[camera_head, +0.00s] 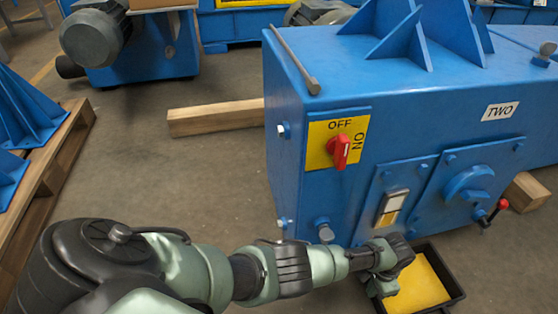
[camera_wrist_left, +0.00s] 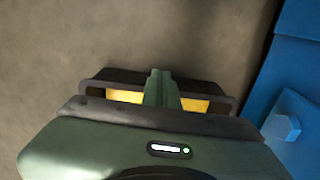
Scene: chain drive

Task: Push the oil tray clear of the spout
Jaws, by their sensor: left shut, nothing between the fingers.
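The oil tray (camera_head: 458,291) is a shallow black tray with yellow inside, on the floor at the bottom right of the head view, close to the blue machine's front. My left gripper (camera_head: 378,287) is shut and empty at the tray's left side. In the left wrist view the shut fingers (camera_wrist_left: 161,88) overlap the tray (camera_wrist_left: 102,75); I cannot tell whether they touch it. A small dark valve with a red-tipped lever (camera_head: 496,209) sticks out low on the machine, right of the tray; I cannot tell whether it is the spout. My right gripper is not in view.
The blue machine (camera_head: 285,150) carries a red switch (camera_head: 341,150) and stands on wooden beams (camera_head: 215,118). A wooden pallet (camera_head: 50,180) with blue parts lies at the left.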

